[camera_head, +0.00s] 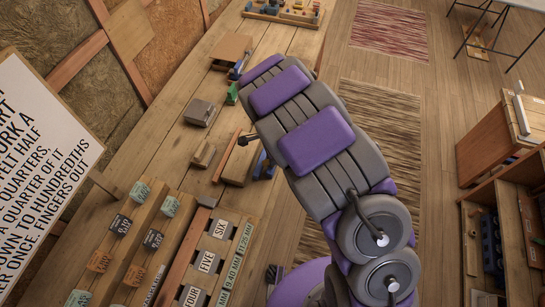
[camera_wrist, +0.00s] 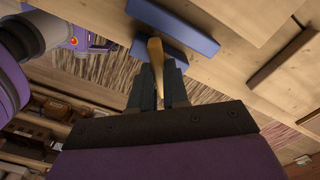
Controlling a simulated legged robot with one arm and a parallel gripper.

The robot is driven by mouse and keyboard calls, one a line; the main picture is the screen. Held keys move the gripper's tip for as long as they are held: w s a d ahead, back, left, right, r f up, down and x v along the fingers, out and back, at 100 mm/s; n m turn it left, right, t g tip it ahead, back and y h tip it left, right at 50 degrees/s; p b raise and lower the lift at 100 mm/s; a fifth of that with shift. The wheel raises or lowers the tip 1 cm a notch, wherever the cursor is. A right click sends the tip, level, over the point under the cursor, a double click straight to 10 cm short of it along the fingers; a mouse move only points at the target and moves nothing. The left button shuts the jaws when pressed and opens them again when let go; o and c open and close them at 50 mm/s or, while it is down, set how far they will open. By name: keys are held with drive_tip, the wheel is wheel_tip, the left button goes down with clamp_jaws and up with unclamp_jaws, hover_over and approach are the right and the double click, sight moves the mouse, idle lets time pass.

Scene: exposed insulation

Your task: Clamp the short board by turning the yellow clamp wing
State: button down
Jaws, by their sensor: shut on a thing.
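In the wrist view, my gripper (camera_wrist: 160,92) is shut on the yellow clamp wing (camera_wrist: 156,52), whose upper end sticks out beyond the dark fingers. The blue clamp (camera_wrist: 180,27) shows around it as two bars at the bench edge. A pale board (camera_wrist: 238,12) lies beside the clamp; I cannot tell whether the clamp's jaws touch it. In the head view, part of the blue clamp (camera_head: 263,166) shows at the bench edge next to a short board (camera_head: 241,163). My purple and grey arm hides the gripper and the wing there.
The workbench (camera_head: 195,150) also carries a grey block (camera_head: 200,112), a brown board (camera_head: 231,50), a green piece (camera_head: 232,94) and a rack of labelled blocks (camera_head: 130,240). A thin brown strip (camera_wrist: 282,58) lies right of the clamp.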

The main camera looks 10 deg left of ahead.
drive_tip(key=shift+w+a+r, duration=0.1)
drive_tip(key=shift+w+r, duration=0.1)
drive_tip(key=shift+r+m+p, duration=0.15)
drive_tip(key=shift+m+p, duration=0.55)
drive_tip(key=shift+p, duration=0.05)
drive_tip(key=m+p, duration=0.1)
drive_tip(key=m, duration=0.1)
drive_tip(key=shift+m+p, duration=0.3)
drive_tip(key=shift+p, duration=0.05)
drive_tip(key=shift+f+m, duration=0.2)
drive_tip(key=shift+m, duration=0.4)
drive_tip(key=shift+p, duration=0.3)
drive_tip(key=shift+r+m, duration=0.1)
drive_tip(key=shift+m, duration=0.4)
drive_tip(key=m+p, duration=0.1)
drive_tip(key=m, duration=0.3)
drive_tip(key=shift+p, duration=0.35)
